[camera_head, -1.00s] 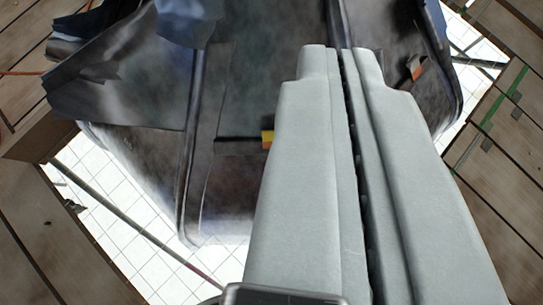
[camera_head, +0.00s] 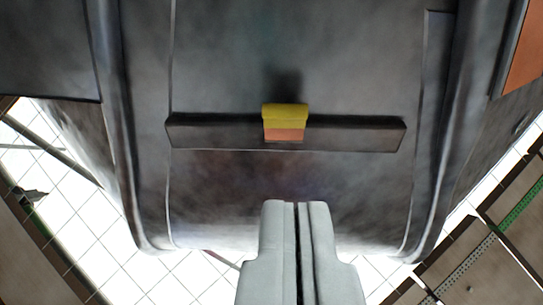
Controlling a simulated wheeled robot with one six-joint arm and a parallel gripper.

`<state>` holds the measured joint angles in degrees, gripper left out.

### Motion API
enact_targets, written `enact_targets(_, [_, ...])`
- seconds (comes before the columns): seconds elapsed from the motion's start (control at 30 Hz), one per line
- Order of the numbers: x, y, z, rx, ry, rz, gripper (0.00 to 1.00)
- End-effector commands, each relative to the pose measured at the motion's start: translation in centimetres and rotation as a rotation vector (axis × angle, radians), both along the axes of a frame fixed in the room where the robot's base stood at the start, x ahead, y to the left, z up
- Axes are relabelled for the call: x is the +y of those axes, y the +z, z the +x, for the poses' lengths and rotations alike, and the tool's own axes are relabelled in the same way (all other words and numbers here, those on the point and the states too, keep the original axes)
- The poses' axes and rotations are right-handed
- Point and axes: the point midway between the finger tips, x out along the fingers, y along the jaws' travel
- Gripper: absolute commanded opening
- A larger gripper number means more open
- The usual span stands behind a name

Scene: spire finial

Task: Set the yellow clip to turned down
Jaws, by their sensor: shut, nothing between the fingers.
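The yellow clip (camera_head: 285,112) sits at the middle of a dark horizontal bar on the dark grey finial panel. Its top is yellow, and an orange face (camera_head: 284,134) shows below it over the bar. My gripper (camera_head: 296,204) is shut and empty. Its fingertips are below the clip in the picture, apart from it. I cannot tell how far the fingertips are from the panel.
The dark bar (camera_head: 210,133) runs across the panel. Raised ribs (camera_head: 118,130) flank the panel on both sides. An orange patch (camera_head: 525,50) shows at the upper right. White tiled floor (camera_head: 80,210) and brown planks (camera_head: 490,240) lie beyond the lower edges.

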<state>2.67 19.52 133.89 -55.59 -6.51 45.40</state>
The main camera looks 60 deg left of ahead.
Motion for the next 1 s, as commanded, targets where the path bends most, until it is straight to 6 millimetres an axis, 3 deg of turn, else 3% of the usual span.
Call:
enact_targets(0.1, [0.0, -1.4, -0.2, 0.021, 0.005, 0.003, 0.00])
enact_targets(0.47, [0.2, -3.2, 0.6, 0.026, 0.005, 0.007, 0.00])
enact_targets(1.0, [0.7, -9.1, 3.8, 0.027, 0.005, 0.005, 0.00])
